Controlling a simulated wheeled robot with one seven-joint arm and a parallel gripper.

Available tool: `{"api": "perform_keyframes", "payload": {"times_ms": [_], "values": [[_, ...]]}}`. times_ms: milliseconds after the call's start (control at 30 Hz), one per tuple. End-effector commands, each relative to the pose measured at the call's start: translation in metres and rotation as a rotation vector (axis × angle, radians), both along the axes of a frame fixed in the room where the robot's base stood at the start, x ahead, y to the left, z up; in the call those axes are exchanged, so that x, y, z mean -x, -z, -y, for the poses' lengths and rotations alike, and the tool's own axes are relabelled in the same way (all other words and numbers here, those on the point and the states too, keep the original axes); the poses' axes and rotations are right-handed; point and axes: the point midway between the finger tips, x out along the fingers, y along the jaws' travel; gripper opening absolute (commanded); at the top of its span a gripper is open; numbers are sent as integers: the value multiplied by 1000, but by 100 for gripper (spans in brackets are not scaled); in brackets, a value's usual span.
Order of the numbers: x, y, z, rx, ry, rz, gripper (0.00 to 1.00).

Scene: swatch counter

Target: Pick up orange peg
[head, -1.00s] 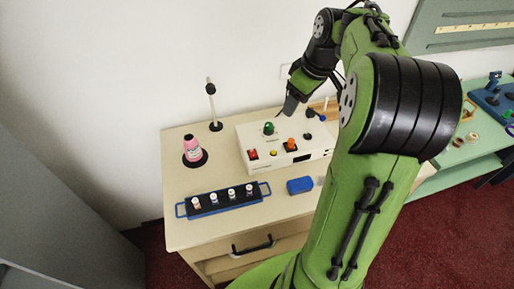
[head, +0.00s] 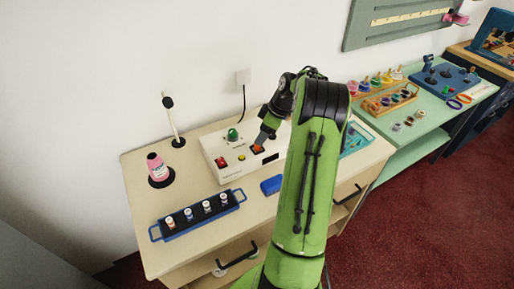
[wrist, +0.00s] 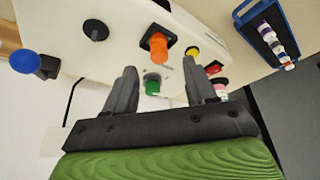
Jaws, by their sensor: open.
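The orange peg (wrist: 158,45) stands upright in a dark square base on the white box (wrist: 110,25). In the head view the orange peg (head: 257,149) shows only in part, just below my gripper (head: 266,134). In the wrist view my gripper (wrist: 160,80) is open and empty. Its two fingers point toward the peg, which lies beyond the tips, between their lines. A green knob (wrist: 152,84) shows between the fingers.
A yellow button (wrist: 192,52) and a red switch (head: 221,162) sit near the peg. A blue ball knob (wrist: 25,61) stands at the left in the wrist view. A blue-handled tray (head: 197,213) with small bottles, a pink bottle (head: 157,168) and a blue block (head: 271,185) stand on the counter.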

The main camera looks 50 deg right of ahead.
Motion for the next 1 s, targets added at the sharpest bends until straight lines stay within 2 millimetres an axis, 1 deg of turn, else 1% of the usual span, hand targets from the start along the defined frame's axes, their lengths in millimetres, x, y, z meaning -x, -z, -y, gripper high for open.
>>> {"api": "perform_keyframes", "payload": {"times_ms": [33, 100, 200, 300, 467, 800, 833, 1000], "values": [[-3, 11, -2, -4, -3, -2, 56], [-7, 24, -4, -4, -2, -2, 56], [-12, 38, -6, -2, -2, -1, 56], [-14, 42, -7, -1, -1, -2, 56], [-14, 42, -6, 0, 0, -1, 56], [-14, 41, -6, -1, 0, 0, 3], [-14, 41, -6, -1, 0, 0, 0], [-14, 41, -6, -1, 0, 0, 0]]}}
